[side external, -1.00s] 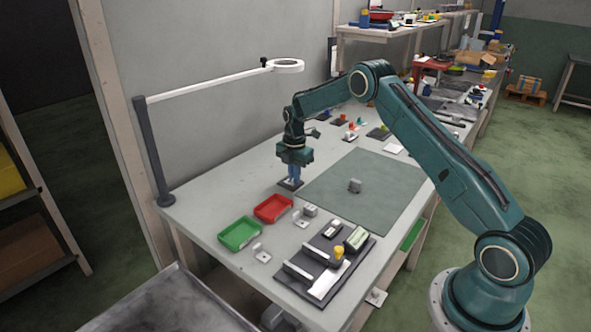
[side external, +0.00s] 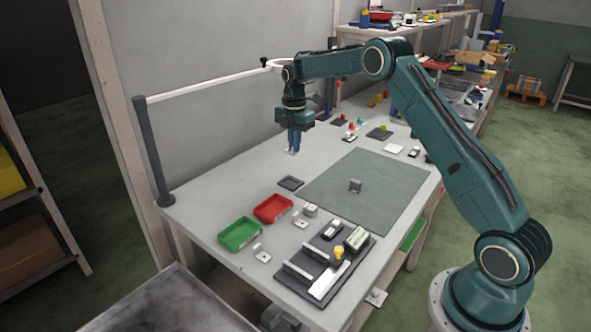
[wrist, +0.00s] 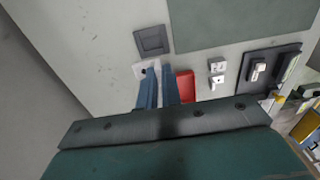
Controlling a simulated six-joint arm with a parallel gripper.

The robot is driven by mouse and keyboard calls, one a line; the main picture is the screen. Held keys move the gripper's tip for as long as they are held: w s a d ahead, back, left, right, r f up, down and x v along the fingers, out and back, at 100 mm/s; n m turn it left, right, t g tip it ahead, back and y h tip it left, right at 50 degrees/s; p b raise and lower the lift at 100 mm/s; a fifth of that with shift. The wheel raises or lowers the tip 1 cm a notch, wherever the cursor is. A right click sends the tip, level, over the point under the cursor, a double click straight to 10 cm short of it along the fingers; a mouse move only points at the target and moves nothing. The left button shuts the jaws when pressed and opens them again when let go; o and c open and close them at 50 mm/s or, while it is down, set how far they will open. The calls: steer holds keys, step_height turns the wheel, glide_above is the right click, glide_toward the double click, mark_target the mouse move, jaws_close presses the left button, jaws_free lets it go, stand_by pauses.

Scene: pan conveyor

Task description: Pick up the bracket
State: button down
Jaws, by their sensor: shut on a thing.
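My gripper (side external: 293,146) hangs above the table at the back left, its blue fingers pointing down. It is shut on a small pale bracket (side external: 291,152) and holds it clear of the table. In the wrist view the bracket (wrist: 141,69) shows as a whitish plate with a dark hole, at the tips of the blue fingers (wrist: 158,82). The fingers hide part of it. The dark square pad (side external: 291,183) below lies empty; it also shows in the wrist view (wrist: 152,40).
A red tray (side external: 273,208) and a green tray (side external: 240,233) lie on the table front left. A lamp post (side external: 152,155) rises at the left edge. Small parts (side external: 260,254) lie near the trays.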

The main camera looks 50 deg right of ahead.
step_height(320, 180, up, 9)
steer(key=shift+f, duration=0.15)
stand_by(0.7)
